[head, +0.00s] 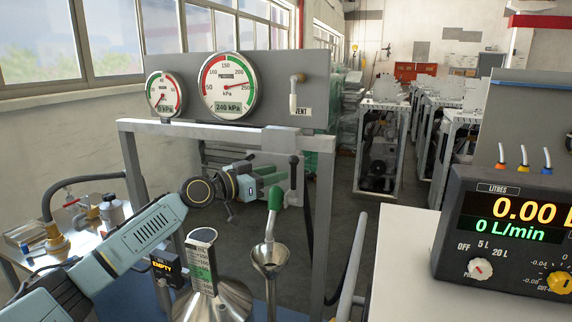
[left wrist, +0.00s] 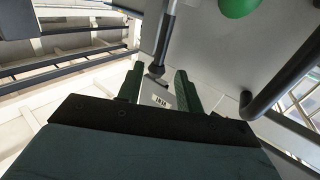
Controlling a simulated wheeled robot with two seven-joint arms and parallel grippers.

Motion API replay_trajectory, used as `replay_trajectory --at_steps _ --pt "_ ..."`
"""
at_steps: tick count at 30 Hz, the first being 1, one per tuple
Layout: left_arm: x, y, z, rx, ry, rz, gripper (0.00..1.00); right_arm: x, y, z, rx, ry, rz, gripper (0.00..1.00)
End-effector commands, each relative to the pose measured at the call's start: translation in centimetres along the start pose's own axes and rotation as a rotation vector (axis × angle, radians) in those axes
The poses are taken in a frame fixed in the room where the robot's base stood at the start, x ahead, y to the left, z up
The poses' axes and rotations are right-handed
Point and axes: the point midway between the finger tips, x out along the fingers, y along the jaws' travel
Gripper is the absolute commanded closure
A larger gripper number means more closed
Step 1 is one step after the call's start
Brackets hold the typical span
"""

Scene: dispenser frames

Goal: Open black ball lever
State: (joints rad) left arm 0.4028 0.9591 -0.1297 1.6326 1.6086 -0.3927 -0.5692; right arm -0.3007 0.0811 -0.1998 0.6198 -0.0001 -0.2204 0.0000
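A slim upright lever with a dark top (head: 294,160) stands at the right post of the grey frame in the head view; I take it as the black ball lever. In the left wrist view a grey rod with a dark rounded end (left wrist: 156,71) reaches down near my fingertips, beside a small white label plate (left wrist: 158,98). My left gripper (head: 278,176) comes in from the left, close to the lever. In the left wrist view its green fingers (left wrist: 155,88) are apart, with the label plate visible between them. Contact cannot be told. My right gripper is out of view.
The grey frame (head: 325,200) carries two gauges (head: 229,86) and a white vent lever (head: 293,95). Below are a green-handled nozzle (head: 275,197) over a funnel (head: 269,255) and a metal vessel (head: 215,300). A flow meter box (head: 505,235) stands on the white surface at right.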

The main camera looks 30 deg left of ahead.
Motion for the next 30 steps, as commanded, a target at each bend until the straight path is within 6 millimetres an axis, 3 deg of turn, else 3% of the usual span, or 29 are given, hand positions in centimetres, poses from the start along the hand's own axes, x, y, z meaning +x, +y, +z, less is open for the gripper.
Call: replay_trajectory --at_steps 9,21,30 --pt "3.8 0.0 -0.1 -0.002 0.0 0.001 0.64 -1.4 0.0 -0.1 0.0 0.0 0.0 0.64" --pt "4.3 0.1 0.1 0.0 -0.002 0.001 0.64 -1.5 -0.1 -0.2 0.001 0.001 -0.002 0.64" --pt "4.3 0.1 0.0 0.0 0.0 0.001 1.0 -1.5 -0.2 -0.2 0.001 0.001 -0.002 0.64"
